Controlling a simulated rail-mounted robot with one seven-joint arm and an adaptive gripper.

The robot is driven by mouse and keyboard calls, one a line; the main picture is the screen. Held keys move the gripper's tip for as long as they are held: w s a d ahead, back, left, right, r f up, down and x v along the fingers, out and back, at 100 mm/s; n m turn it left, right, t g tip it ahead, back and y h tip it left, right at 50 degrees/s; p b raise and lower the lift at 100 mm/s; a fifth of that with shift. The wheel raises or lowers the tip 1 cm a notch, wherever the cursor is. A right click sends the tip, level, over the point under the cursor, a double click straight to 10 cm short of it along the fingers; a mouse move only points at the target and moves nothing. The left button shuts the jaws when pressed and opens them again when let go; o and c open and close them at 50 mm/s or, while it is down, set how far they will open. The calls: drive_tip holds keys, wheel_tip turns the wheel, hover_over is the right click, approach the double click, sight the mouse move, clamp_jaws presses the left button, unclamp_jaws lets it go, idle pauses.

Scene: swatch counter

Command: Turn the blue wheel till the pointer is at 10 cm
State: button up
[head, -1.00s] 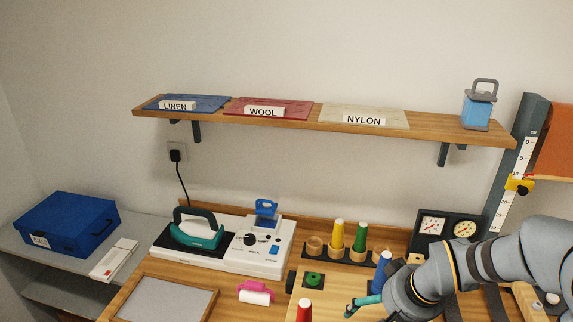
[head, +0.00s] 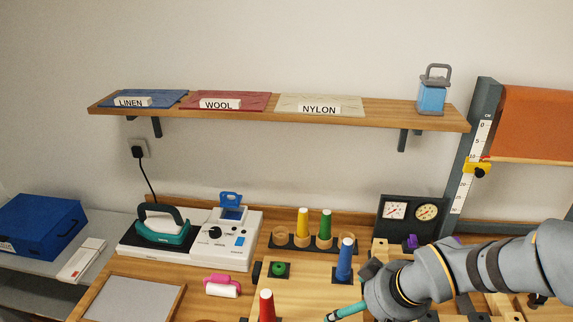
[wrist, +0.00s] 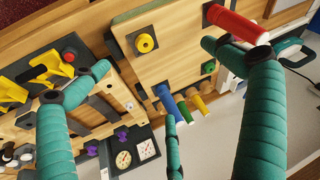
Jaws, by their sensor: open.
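A yellow pointer slide (head: 470,166) with a black knob and a red tip sits on the white centimetre scale (head: 460,195) of the grey upright at the right. Its red tip looks close to the 10 mark, but the figures are too small to read exactly. I cannot make out a blue wheel in either view. My gripper (wrist: 158,62) is open and empty, its teal fingers spread over the counter in the wrist view. In the head view only a teal fingertip (head: 345,312) shows, below the blue cone; my arm hides the counter at the lower right.
A blue cone (head: 345,258) and a red cone (head: 267,304) stand on the wooden board near my gripper. Yellow and green cones stand behind. Dials (head: 412,212), an iron station (head: 190,240) and a pink roller (head: 221,285) are around. An orange panel (head: 535,120) hangs beside the upright.

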drive_tip(key=shift+a+r, duration=0.2)
drive_tip(key=shift+r, duration=0.05)
